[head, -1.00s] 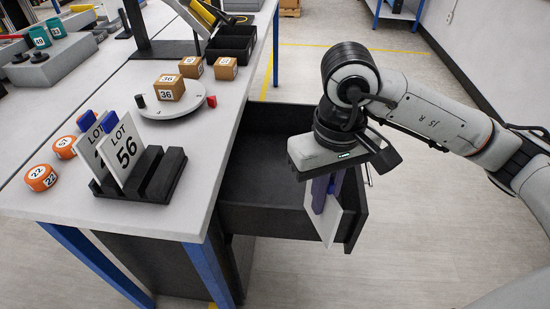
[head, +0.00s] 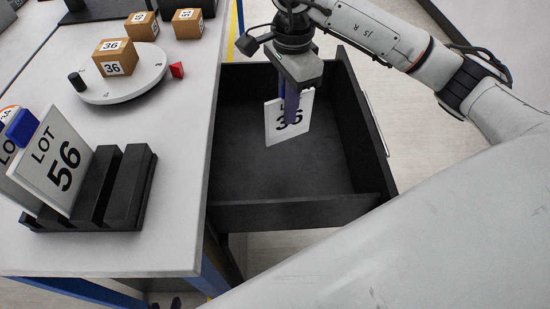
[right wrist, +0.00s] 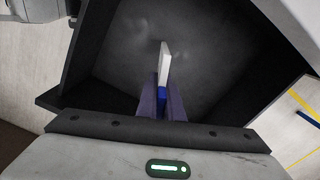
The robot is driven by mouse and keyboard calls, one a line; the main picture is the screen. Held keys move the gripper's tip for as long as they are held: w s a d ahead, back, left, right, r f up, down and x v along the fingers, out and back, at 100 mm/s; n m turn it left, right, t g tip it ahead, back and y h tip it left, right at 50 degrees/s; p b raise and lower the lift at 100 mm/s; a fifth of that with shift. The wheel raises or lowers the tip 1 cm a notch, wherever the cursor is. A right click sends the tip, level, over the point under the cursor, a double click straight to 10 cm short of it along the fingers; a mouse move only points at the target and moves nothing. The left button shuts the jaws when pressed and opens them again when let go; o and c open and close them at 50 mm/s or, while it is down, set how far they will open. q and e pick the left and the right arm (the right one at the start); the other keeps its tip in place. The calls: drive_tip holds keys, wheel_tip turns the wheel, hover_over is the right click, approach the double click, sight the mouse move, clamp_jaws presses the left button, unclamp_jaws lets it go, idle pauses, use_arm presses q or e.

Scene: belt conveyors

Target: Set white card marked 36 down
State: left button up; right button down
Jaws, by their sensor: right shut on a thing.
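The white card marked 36 (head: 275,124) is upright over the open black drawer (head: 265,210) in the head view. My right gripper (head: 291,108) is shut on the card from above, its fingers covering part of the number. In the right wrist view the card (right wrist: 165,60) shows edge-on between the fingers (right wrist: 162,100), with a blue part at its held end. The drawer floor (right wrist: 130,40) lies beyond it and looks bare. I cannot tell whether the card's lower edge touches the floor. My left gripper is not in view.
A black slotted rack (head: 125,190) on the table holds a card marked LOT 56 (head: 55,165), with another card behind it. A round white dial (head: 150,80) carries a box marked 36 (head: 115,58). The drawer walls surround the card.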

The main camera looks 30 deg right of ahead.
drive_tip(key=f+m, duration=0.1)
drive_tip(key=f, duration=0.3)
drive_tip(key=w+d+f+m, duration=0.1)
drive_tip(key=f+m, duration=0.1)
drive_tip(key=f, duration=0.2)
drive_tip(key=w+f+m+b, duration=0.1)
drive_tip(key=f, duration=0.3)
drive_tip(key=shift+d+f+m, duration=0.15)
drive_tip(key=shift+d+m, duration=0.15)
drive_tip(key=c, duration=2.3)
unclamp_jaws()
drive_tip(key=shift+f, duration=0.1)
drive_tip(key=o, duration=0.4)
wheel_tip(320, 180, up, 12)
drive_tip(key=shift+r, duration=0.2)
